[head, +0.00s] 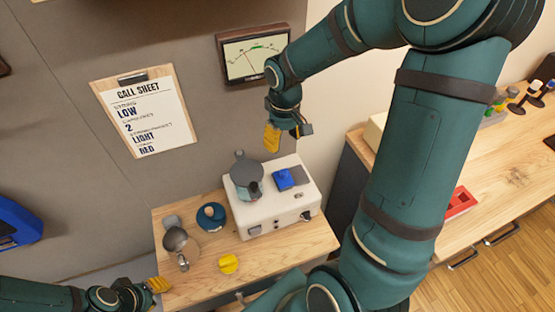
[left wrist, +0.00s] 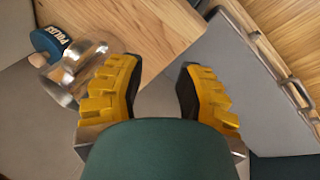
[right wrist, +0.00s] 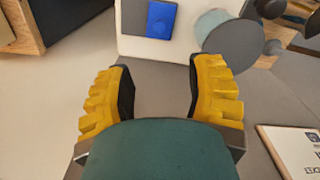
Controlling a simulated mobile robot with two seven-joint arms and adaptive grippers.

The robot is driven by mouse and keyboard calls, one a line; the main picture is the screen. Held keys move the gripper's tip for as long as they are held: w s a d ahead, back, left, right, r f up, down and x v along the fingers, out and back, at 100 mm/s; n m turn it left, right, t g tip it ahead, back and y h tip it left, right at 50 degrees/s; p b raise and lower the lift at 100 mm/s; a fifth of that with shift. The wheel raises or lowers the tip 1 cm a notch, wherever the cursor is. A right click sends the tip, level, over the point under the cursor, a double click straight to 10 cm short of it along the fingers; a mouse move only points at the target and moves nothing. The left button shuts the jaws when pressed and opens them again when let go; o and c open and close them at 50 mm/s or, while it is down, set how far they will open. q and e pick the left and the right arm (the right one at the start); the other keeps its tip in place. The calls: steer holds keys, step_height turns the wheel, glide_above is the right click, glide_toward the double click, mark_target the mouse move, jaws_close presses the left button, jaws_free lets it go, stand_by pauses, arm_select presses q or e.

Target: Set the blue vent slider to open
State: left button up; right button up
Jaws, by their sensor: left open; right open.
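The blue vent slider (head: 284,179) sits on a dark grey plate on top of the white box (head: 238,213), which stands on a small wooden table. The blue slider also shows at the top of the right wrist view (right wrist: 162,18), at one end of its plate. My right gripper (head: 286,133) is above and behind the box, apart from the slider, open and empty; its fingers show spread in the right wrist view (right wrist: 160,95). My left gripper (head: 150,287) is low by the table's front left corner, open and empty. Any slider markings are too small to read.
A grey pot-like object (head: 246,170) stands on the box beside the slider. A metal vessel (head: 176,239), a blue round object (head: 211,217) and a yellow knob-like piece (head: 228,263) are on the table (head: 200,286). A call sheet (head: 146,112) and a meter (head: 252,56) are on the wall.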

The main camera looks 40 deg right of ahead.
mark_target(284, 171)
step_height(284, 171, down, 14)
steer(key=shift+s+r+b, duration=0.15)
steer(key=shift+r+b, duration=0.05)
steer(key=shift+b, duration=0.45)
steer(key=shift+c, duration=0.4)
jaws_close()
